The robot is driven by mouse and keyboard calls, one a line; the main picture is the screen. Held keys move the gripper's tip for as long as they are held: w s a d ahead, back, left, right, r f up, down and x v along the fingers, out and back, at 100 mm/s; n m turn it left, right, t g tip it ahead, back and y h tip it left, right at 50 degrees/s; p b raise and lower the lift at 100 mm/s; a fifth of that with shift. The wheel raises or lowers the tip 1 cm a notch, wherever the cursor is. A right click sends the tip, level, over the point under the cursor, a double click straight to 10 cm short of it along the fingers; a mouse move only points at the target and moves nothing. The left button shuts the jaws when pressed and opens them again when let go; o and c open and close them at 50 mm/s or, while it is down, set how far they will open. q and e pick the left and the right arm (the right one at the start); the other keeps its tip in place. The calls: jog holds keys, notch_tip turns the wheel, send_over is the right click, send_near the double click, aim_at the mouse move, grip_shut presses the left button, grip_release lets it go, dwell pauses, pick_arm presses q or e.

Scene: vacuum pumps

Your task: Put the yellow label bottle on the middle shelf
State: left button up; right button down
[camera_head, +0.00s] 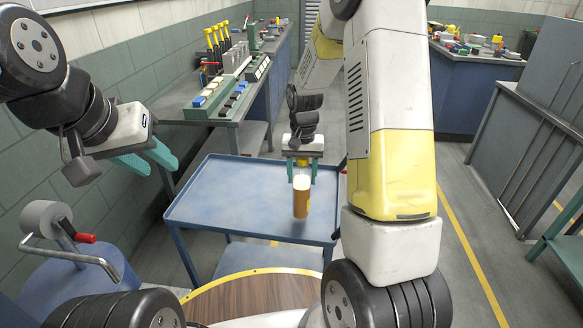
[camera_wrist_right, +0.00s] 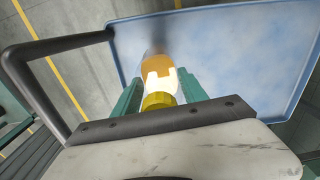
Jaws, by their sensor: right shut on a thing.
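The bottle (camera_head: 301,203) is amber with a white upper part, and the right wrist view shows its yellow cap (camera_wrist_right: 158,100) close to the palm. My right gripper (camera_head: 302,172) points down and is shut on the bottle's upper part, with a teal finger on each side. The bottle hangs roughly upright over the blue cart's top tray (camera_head: 232,190); I cannot tell whether its base touches the tray. A lower shelf (camera_head: 262,262) shows under the tray. My left gripper (camera_head: 148,160) is open and empty, left of the cart.
A workbench (camera_head: 185,107) with tools and colored parts runs along the left wall. A blue drum-like object (camera_head: 75,275) with a crank stands at front left. A grey bench (camera_head: 535,125) stands at right. The tray is otherwise clear.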

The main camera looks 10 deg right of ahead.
jog(key=shift+w, duration=0.55)
jog(key=shift+w+f, duration=0.25)
jog(key=shift+f, duration=0.55)
jog(key=shift+w+f, duration=0.2)
jog(key=shift+f, duration=0.7)
jog(key=shift+f, duration=0.15)
jog(key=c, duration=0.6)
grip_release()
